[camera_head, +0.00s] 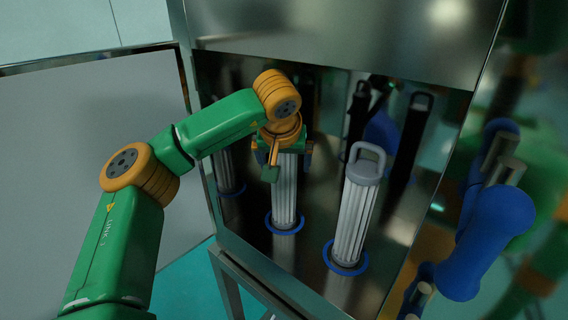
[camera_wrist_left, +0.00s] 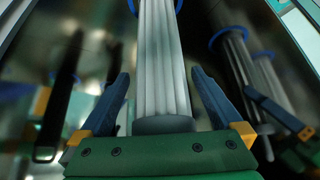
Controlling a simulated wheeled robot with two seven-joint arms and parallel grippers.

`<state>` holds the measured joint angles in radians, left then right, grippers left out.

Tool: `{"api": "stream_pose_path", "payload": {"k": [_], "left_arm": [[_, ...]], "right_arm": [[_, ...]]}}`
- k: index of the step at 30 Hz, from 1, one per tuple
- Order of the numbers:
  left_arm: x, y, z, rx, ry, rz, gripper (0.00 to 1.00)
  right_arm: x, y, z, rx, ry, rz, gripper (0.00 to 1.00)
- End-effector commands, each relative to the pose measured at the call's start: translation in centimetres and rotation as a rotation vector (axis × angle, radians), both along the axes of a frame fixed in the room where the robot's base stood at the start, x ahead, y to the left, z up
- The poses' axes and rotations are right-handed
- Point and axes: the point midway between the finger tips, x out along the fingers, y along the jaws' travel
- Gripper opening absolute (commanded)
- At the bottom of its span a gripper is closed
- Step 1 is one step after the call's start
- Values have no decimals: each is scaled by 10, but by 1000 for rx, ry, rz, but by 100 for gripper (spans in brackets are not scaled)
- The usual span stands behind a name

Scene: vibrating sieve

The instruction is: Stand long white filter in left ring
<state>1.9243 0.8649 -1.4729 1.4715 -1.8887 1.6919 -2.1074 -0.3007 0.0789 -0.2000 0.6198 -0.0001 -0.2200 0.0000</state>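A long white ribbed filter (camera_head: 284,195) stands upright in the left blue ring (camera_head: 284,229) on the shiny cabinet floor. My left gripper (camera_head: 285,160) is at the top of this filter and hides its upper end. In the left wrist view the filter (camera_wrist_left: 162,60) runs between the two dark blue fingers (camera_wrist_left: 160,78), with a small gap showing on each side. The fingers look open around it. A second white filter (camera_head: 355,215) with a grey handle on top stands in the right blue ring (camera_head: 346,262). My right gripper does not show.
The cabinet's front edge (camera_head: 265,276) and a large open panel (camera_head: 60,130) at the left border the space. Mirror-like walls show reflected filters and dark handled shapes (camera_head: 412,135). A blurred blue shape (camera_head: 490,240) lies at the right.

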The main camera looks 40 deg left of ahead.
Motion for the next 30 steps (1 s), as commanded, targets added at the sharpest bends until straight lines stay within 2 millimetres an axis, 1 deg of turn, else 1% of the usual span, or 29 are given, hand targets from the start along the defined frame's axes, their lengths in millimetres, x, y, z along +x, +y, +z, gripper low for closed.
{"api": "stream_pose_path", "payload": {"k": [2, 5, 8, 9, 13, 14, 15, 18, 21, 24, 30], "left_arm": [[0, 0, 5, 0, -1, 0, 100], [-5, -4, 9, 0, -6, -1, 100], [-24, -15, 5, 2, -5, -6, 100], [-34, -20, 5, 3, -5, -6, 100], [-66, -38, 7, 4, -6, -7, 100], [-72, -41, 9, 6, -8, -6, 100], [-81, -46, 14, 6, -9, -5, 100], [-97, -55, 14, 6, -7, -4, 100], [-107, -60, 15, 3, -4, -2, 100], [-111, -62, 15, 2, -1, -2, 100], [-111, -62, 15, 1, -1, -1, 100]], "right_arm": [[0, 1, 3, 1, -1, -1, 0], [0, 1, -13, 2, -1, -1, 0], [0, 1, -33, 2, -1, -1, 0], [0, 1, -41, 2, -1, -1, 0], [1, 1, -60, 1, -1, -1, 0], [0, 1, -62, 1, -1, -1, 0], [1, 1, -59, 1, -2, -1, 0], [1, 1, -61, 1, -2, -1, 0], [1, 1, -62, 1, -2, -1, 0], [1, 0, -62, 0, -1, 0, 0], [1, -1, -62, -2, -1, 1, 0]]}}
